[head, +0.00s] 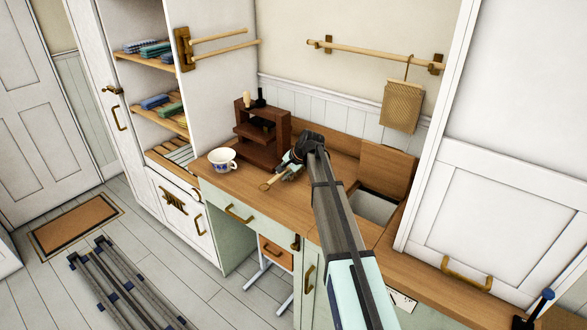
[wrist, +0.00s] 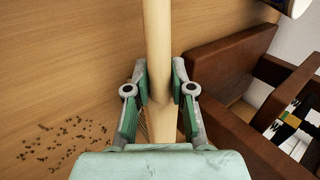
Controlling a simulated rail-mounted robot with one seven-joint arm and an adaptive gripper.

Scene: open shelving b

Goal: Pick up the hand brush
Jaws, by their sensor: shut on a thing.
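The hand brush shows as a pale wooden handle (wrist: 158,40) running up the middle of the wrist view. Its handle end also shows in the head view (head: 268,184), over the front of the wooden counter. My gripper (wrist: 160,82) is shut on the handle, with one green-lined finger on each side. In the head view my gripper (head: 290,171) is at the counter beside the brown rack. The bristles are mostly hidden behind my gripper. I cannot tell whether the brush touches the counter.
A dark brown wooden rack (head: 271,157) stands close by, and a blue-and-white cup (head: 222,160) is to the left. Dark crumbs (wrist: 62,135) lie on the counter (head: 225,185). An open hatch (head: 374,207) is to the right. A woven board (head: 402,106) hangs from a rail.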

